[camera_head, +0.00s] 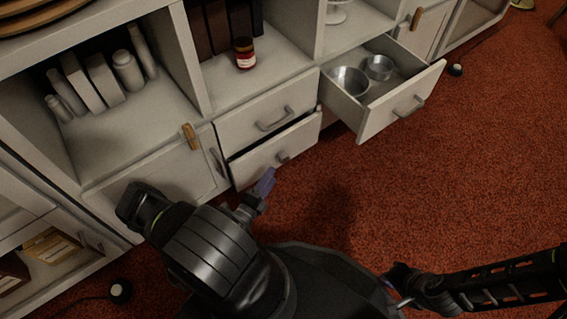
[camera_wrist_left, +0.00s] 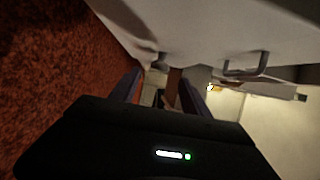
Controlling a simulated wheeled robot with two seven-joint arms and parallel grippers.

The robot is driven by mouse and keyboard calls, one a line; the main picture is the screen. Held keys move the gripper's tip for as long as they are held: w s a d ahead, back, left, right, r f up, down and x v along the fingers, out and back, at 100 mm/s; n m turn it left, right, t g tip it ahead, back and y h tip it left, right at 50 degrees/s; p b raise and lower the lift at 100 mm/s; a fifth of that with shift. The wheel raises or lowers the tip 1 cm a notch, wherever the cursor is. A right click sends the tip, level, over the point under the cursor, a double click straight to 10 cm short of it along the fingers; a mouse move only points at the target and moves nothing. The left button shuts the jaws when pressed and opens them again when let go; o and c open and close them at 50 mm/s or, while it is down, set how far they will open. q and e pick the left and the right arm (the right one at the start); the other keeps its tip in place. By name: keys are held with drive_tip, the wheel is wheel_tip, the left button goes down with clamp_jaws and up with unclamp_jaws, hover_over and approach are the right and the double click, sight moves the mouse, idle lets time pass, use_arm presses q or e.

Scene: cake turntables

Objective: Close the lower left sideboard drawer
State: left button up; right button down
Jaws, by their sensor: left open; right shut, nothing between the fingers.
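The lower left sideboard drawer (camera_head: 255,163) has a white front with a grey handle (camera_head: 283,158). It stands slightly out, with a dark gap along its top edge. My left gripper (camera_head: 265,182) is open and empty, just in front of and below this drawer's front, near the handle; whether it touches cannot be told. In the left wrist view its two dark fingers (camera_wrist_left: 160,90) point towards white furniture, with a handle (camera_wrist_left: 247,66) to their right. My right gripper (camera_head: 403,301) is shut and empty, low over the carpet, far from the drawer.
The drawer above (camera_head: 250,117) looks closed. To the right, another drawer (camera_head: 399,104) is pulled out with metal bowls (camera_head: 348,80) inside. A cabinet door (camera_head: 165,172) with a wooden latch is left of the drawer. Red carpet (camera_head: 460,170) is clear at right.

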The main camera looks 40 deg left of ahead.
use_arm(q)
drive_tip(key=w+b, duration=0.2)
drive_tip(key=w, duration=0.5)
drive_tip(key=shift+w+a, duration=0.25)
drive_tip(key=shift+w, duration=0.15)
drive_tip(key=shift+c, duration=0.3)
clamp_jaws()
idle(1.0)
